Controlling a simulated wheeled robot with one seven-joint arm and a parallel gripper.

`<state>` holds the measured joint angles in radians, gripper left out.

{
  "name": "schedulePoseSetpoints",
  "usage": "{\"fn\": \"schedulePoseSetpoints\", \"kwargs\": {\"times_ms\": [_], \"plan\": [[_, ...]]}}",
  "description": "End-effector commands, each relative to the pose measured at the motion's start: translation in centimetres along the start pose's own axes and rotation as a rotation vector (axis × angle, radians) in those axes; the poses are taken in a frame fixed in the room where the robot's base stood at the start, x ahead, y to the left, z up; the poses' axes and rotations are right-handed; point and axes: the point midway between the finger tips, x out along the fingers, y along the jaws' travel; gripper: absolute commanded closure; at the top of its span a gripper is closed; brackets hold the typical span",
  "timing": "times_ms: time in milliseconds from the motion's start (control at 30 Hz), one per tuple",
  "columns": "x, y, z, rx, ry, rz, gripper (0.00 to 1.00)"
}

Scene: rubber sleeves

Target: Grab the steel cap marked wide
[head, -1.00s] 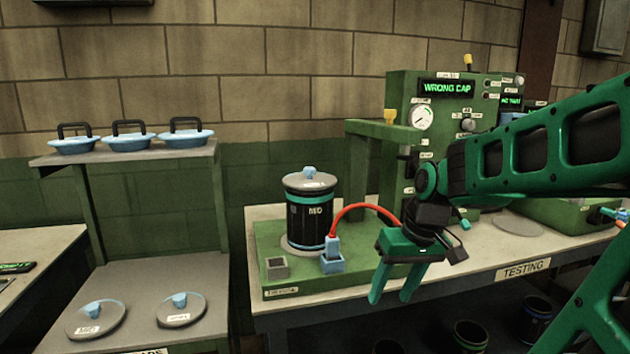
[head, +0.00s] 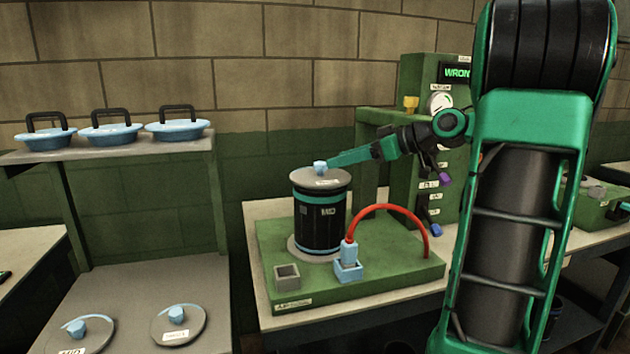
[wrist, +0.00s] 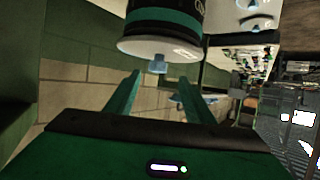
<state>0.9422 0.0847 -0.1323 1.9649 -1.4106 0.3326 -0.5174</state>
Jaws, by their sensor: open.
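A grey steel cap (head: 321,181) with a light blue knob (head: 320,167) sits on the black canister (head: 319,222) marked MID; the cap's own label is too small to read. Two more steel caps lie on the lower left shelf: one marked MID (head: 72,340), the other (head: 178,324) with a label I cannot read. My gripper (head: 332,160) is open and level, its fingers pointing left at the canister cap's knob. In the wrist view the knob (wrist: 158,66) is just ahead of and between the open fingertips (wrist: 160,78); contact is not visible.
The canister stands on a green fixture (head: 400,270) with a red hose (head: 385,208) arching beside it. A green test machine (head: 415,85) shows part of a lit word. Blue lids with black handles (head: 108,133) stand on the upper left shelf.

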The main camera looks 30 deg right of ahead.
Motion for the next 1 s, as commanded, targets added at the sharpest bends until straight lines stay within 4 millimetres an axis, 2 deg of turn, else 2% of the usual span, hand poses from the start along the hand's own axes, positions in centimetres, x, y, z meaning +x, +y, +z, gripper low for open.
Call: {"fn": "schedulePoseSetpoints", "kwargs": {"times_ms": [133, 367, 700, 1000], "plan": [[1.7, 0.5, 0.3, 0.006, -0.001, 0.007, 0.51], [2.9, 0.7, 0.4, 0.007, -0.003, 0.012, 0.51], [7.2, 0.7, 0.3, 0.008, -0.003, 0.012, 0.51], [7.8, 0.7, 0.3, 0.007, -0.003, 0.013, 0.51]]}}
